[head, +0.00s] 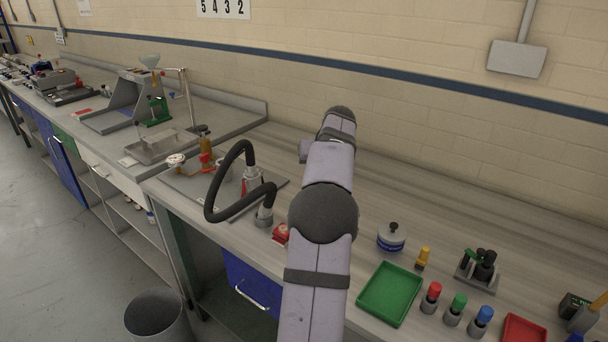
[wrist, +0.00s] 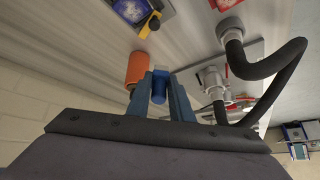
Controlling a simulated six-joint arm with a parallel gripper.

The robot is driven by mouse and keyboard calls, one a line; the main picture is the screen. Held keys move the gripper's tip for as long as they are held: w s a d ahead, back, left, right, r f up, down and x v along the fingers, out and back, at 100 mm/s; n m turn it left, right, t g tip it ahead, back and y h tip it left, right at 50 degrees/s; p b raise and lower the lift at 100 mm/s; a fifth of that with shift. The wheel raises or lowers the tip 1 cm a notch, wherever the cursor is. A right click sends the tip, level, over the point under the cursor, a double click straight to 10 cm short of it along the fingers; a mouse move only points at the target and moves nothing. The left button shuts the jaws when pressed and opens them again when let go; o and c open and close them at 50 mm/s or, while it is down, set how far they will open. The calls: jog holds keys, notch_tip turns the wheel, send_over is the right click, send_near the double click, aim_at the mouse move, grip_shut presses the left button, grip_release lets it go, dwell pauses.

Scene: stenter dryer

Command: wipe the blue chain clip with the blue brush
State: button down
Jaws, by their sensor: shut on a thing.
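My gripper (wrist: 160,98) shows in the wrist view with two blue fingers. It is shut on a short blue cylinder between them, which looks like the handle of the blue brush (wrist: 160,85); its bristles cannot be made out. An orange cylinder (wrist: 136,68) shows just beyond the left finger; I cannot tell if it touches. In the head view my arm reaches over the bench and hides the gripper and what it holds. I cannot pick out the blue chain clip for certain in either view.
A black hose (head: 212,190) loops over a grey plate left of my arm. To the right stand a green tray (head: 390,293), several capped cylinders, a round lidded pot (head: 391,238) and a red tray (head: 524,329). The bench behind them is clear up to the wall.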

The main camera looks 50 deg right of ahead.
jog(key=shift+s+d+f+m+g+h, duration=0.1)
jog(key=shift+s+m+g+h, duration=0.35)
jog(key=shift+s+m+g, duration=0.65)
jog(key=shift+s+d+r+m+g+h, duration=0.1)
jog(key=shift+s+m+g+h, duration=0.35)
jog(key=shift+m, duration=1.25)
jog(key=shift+s+d+f+m+g+h, duration=0.1)
jog(key=shift+s+m+g+h, duration=0.3)
jog(key=shift+s+m+g, duration=0.7)
jog(key=shift+w+m+t, duration=0.25)
jog(key=shift+m+t, duration=0.05)
jog(key=shift+t, duration=0.15)
